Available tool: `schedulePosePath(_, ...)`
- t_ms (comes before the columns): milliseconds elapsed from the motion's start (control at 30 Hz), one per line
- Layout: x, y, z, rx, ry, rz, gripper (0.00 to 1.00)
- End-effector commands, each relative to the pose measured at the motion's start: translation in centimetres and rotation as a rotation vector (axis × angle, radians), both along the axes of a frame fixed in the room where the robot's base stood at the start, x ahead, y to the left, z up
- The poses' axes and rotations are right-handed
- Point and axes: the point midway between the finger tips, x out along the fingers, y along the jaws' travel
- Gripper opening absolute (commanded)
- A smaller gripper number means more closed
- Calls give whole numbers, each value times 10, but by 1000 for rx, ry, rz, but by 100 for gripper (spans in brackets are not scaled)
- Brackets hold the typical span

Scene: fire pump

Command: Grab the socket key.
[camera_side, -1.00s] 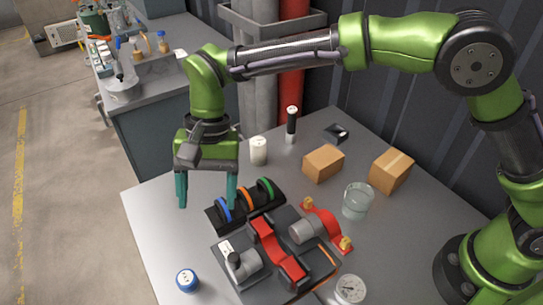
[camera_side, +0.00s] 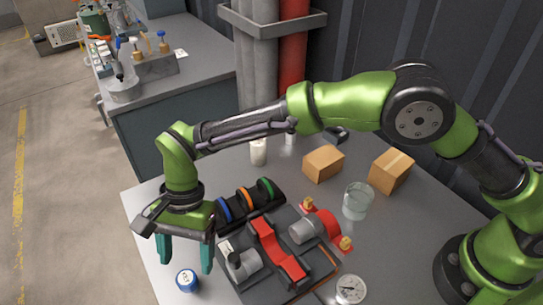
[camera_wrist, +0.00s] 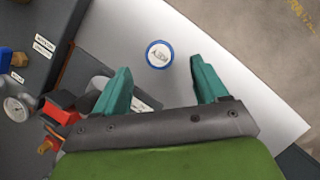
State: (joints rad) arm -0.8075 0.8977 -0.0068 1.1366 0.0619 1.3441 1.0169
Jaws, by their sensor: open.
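I cannot make out for certain which thing is the socket key. A black-handled upright tool on a pale base (camera_side: 290,137) stands at the back of the table, largely hidden by my arm in the side view. My gripper (camera_side: 186,267) is open and empty above the front left of the table, fingers pointing down. A small blue-rimmed round can (camera_side: 187,281) stands near the fingertips in the side view. In the wrist view the can (camera_wrist: 159,54) shows beyond my open fingers (camera_wrist: 158,76), apart from both.
The red and grey pump unit (camera_side: 275,250) lies right of my gripper. A black rack with coloured rings (camera_side: 244,203) is behind it. Two cardboard boxes (camera_side: 323,163) (camera_side: 391,170), a glass beaker (camera_side: 357,201) and a gauge (camera_side: 351,289) stand to the right. The table's left edge is close.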

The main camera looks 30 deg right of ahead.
Motion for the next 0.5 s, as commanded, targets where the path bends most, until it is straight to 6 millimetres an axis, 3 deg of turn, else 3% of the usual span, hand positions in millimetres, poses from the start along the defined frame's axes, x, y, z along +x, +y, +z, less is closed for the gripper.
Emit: schedulePosePath(500, -17, 18, -49, 0, 0, 1, 72)
